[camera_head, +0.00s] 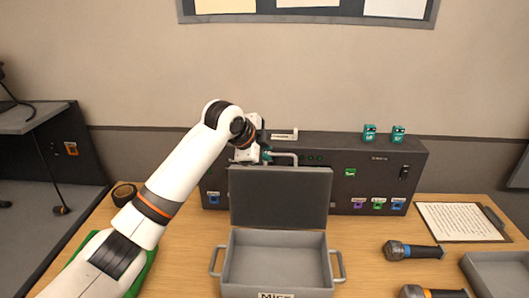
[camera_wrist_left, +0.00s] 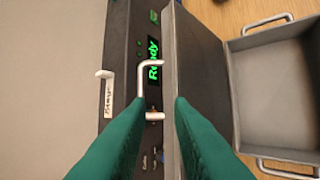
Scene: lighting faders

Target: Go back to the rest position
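My left gripper (camera_head: 264,154) is at the front of the dark control box, just behind the upper edge of the raised case lid (camera_head: 280,198). Its two green fingers show in the left wrist view (camera_wrist_left: 160,104), spread apart with nothing clamped between them. A pale lid handle (camera_wrist_left: 150,64) shows beyond and between the fingertips; whether a finger touches it I cannot tell. My left arm reaches in from the lower left. My right gripper is not in view.
The open grey case (camera_head: 278,233) marked Mics looks empty. The control box (camera_head: 400,155) shows a green "Ready" display (camera_wrist_left: 153,60). Two microphones (camera_head: 412,250) (camera_head: 432,293), a clipboard (camera_head: 462,222) and a grey tray (camera_head: 490,262) lie right. A tape roll (camera_head: 124,192) lies left.

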